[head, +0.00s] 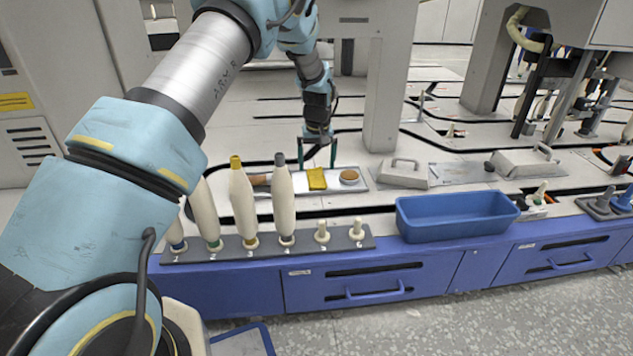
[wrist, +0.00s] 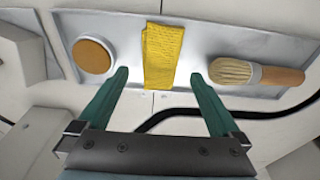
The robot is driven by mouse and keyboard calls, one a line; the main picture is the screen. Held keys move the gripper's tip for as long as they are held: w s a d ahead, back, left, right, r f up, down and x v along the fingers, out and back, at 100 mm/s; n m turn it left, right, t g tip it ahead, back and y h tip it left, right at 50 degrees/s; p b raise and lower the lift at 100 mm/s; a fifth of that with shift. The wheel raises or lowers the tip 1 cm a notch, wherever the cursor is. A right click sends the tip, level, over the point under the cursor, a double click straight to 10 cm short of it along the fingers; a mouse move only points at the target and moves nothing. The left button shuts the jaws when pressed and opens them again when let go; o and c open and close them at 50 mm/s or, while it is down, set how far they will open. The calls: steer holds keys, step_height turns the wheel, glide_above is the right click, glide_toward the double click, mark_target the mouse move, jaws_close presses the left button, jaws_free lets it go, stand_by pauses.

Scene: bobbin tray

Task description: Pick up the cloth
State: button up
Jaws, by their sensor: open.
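A folded yellow cloth (head: 317,179) lies on a shallow grey metal tray (head: 334,171) on the machine top. The cloth (wrist: 163,55) also shows in the wrist view, upper middle, between a round tan-topped item and a brush. My gripper (head: 318,160) is above the tray near the cloth's far edge in the head view. In the wrist view my gripper (wrist: 160,78) has its two green fingers spread apart, one to each side of the cloth's near end. Nothing is between the fingertips except the view of the cloth and tray. Whether the fingers touch the tray cannot be told.
The round tan-topped item (wrist: 94,55) and the brush (wrist: 255,74) lie on the same tray (wrist: 205,40). In front, several bobbins (head: 284,205) stand on a grey peg rack (head: 268,246). An empty blue bin (head: 455,218) is to the right. Grey handled blocks (head: 402,174) are beyond it.

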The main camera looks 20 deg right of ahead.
mark_target(317, 175)
steer(key=f+b, duration=0.1)
steer(key=f, duration=0.3)
steer(key=shift+w+d+f+b, duration=0.1)
steer(key=shift+w+f+b, duration=0.15)
steer(key=shift+b, duration=0.15)
steer(key=shift+r, duration=0.1)
steer(key=shift+s, duration=0.1)
steer(key=c, duration=1.3)
